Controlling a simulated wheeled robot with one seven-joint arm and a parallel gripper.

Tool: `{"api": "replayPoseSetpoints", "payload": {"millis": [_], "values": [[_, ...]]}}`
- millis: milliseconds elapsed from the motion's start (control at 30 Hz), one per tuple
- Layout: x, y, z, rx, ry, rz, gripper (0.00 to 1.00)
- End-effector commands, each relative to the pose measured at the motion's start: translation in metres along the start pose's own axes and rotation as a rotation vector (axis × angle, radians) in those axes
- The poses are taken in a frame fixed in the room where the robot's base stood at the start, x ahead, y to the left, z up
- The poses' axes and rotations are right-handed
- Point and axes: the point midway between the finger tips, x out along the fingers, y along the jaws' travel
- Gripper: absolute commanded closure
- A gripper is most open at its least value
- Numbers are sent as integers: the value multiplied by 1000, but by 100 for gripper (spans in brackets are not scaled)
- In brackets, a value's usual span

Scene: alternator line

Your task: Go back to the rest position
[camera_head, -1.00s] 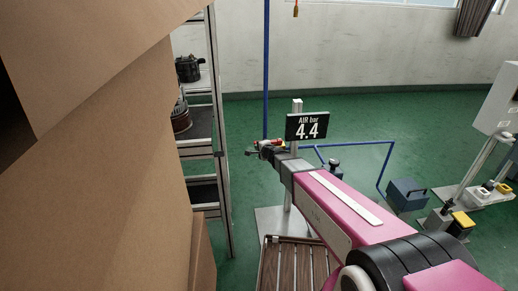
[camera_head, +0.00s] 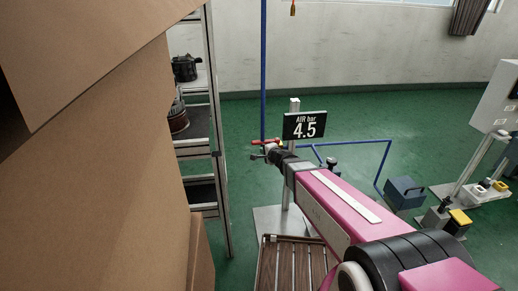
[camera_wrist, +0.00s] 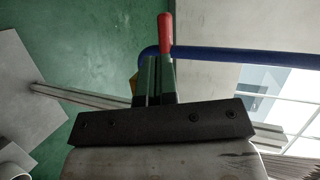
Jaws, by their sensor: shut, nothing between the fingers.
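My gripper (camera_wrist: 155,62) is shut and empty in the wrist view, its two dark fingers side by side above a black bar. In the head view, my gripper (camera_head: 270,154) is small, at the far end of my pink arm, beside a red valve lever (camera_head: 264,142). The red lever (camera_wrist: 165,32) also shows just beyond the fingertips in the wrist view, by a blue pipe (camera_wrist: 225,54). Whether the fingers touch the lever I cannot tell.
Large cardboard boxes (camera_head: 95,190) fill the left side. A metal shelf (camera_head: 217,120) with parts stands behind them. A slatted wooden surface (camera_head: 292,266) lies below my arm. A blue box (camera_head: 405,192) and a machine stand (camera_head: 470,165) are at the right. Green floor is open beyond.

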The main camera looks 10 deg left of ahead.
Motion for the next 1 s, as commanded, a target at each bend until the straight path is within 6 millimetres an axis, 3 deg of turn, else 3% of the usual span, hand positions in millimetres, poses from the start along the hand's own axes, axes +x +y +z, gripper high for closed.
{"api": "replayPoseSetpoints", "payload": {"millis": [33,133,667,1000], "values": [[-12,0,0,0,1,0,100],[-20,0,0,0,1,1,100],[-30,0,0,-48,-27,9,100],[-81,17,-2,-354,-235,148,100]]}}
